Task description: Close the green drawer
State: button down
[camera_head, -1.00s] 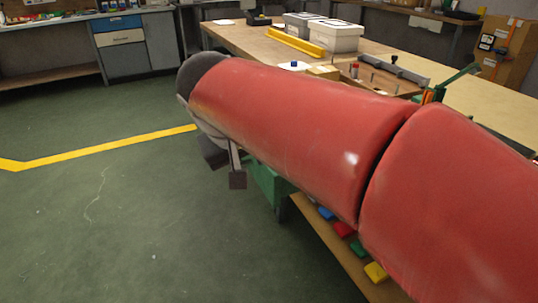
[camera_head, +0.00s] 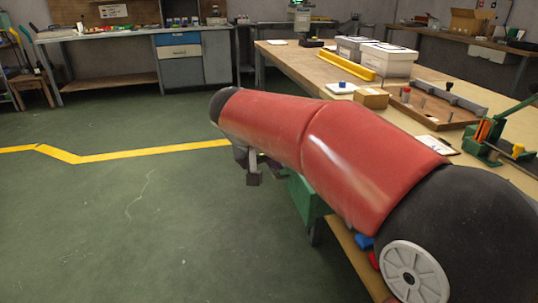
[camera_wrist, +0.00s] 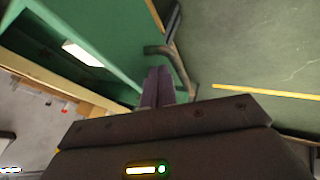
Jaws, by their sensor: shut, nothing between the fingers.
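The green drawer (camera_head: 304,200) juts out below the long table's edge in the head view, partly hidden by my red arm. In the wrist view a large green panel (camera_wrist: 105,30) fills the upper left, with a white patch inside a dark green recess. A grey bent bar (camera_wrist: 180,65) lies beside the green panel; I cannot tell whether it is a handle. My gripper (camera_wrist: 158,88) is shut and empty, its fingertips close to the green panel and the bar. Contact cannot be told. In the head view my gripper (camera_head: 254,178) hangs just left of the drawer.
The long wooden table (camera_head: 300,65) carries white boxes (camera_head: 388,60), a yellow bar (camera_head: 346,66) and a wooden tray (camera_head: 430,108). Blue and red items lie on a lower shelf (camera_head: 350,252) behind my arm. Green floor with a yellow line (camera_head: 130,156) is free at left.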

jog(key=shift+w+d+f, duration=0.2)
jog(key=shift+w+f, duration=0.15)
jog(key=shift+f, duration=0.25)
jog(key=shift+d, duration=0.1)
jog(key=w+d, duration=0.2)
jog(key=d, duration=0.4)
jog(key=w+d, duration=0.1)
jog(key=d, duration=0.6)
jog(key=w+d, duration=0.2)
jog(key=d, duration=0.5)
jog(key=shift+w, duration=0.35)
jog(key=shift+r, duration=0.2)
